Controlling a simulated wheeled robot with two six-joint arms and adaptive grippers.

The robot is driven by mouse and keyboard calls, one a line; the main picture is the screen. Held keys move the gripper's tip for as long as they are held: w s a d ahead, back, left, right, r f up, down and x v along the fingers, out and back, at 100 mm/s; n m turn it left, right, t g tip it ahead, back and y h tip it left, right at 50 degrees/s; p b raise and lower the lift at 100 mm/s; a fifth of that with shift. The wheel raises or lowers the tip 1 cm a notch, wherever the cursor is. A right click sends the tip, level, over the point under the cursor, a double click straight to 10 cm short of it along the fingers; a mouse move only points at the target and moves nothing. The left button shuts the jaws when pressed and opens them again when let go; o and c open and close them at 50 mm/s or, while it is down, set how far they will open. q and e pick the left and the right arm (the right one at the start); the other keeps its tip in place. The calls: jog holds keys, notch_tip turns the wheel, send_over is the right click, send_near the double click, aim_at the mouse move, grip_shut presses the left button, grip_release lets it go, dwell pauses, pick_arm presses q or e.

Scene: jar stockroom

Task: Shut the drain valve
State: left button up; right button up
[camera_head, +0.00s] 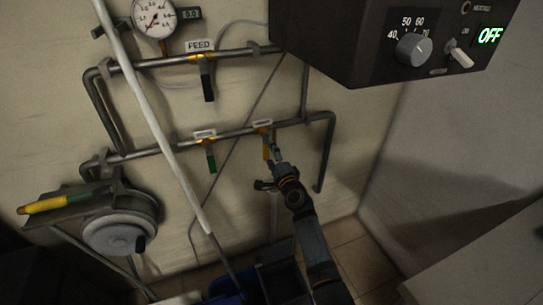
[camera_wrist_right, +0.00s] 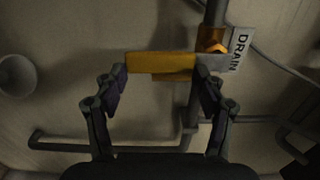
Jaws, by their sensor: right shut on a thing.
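The drain valve's yellow handle (camera_head: 266,148) hangs down from the lower pipe in the head view, crosswise to the pipe. In the right wrist view the yellow handle (camera_wrist_right: 160,64) lies across the picture, beside the orange valve body (camera_wrist_right: 211,40) and a tag reading DRAIN (camera_wrist_right: 239,47). My right gripper (camera_head: 272,162) is at the handle from below. In the wrist view its two fingers (camera_wrist_right: 160,88) are at either end of the handle's visible length, shut on it. My left gripper is not in view.
A green-tipped valve handle (camera_head: 211,160) hangs left on the same pipe. A black FEED handle (camera_head: 208,87) hangs on the upper pipe. A pale pole (camera_head: 160,120) slants in front of the pipes. A dark control box (camera_head: 395,45) reading OFF overhangs at upper right.

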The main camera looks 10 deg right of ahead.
jog(key=o, duration=1.7)
jog(key=s, duration=0.4)
jog(key=s+d, duration=0.1)
jog(key=s, duration=0.3)
jog(key=s+d, duration=0.1)
jog(key=s, duration=0.2)
jog(key=shift+s+d, duration=0.15)
jog(key=shift+s, duration=0.25)
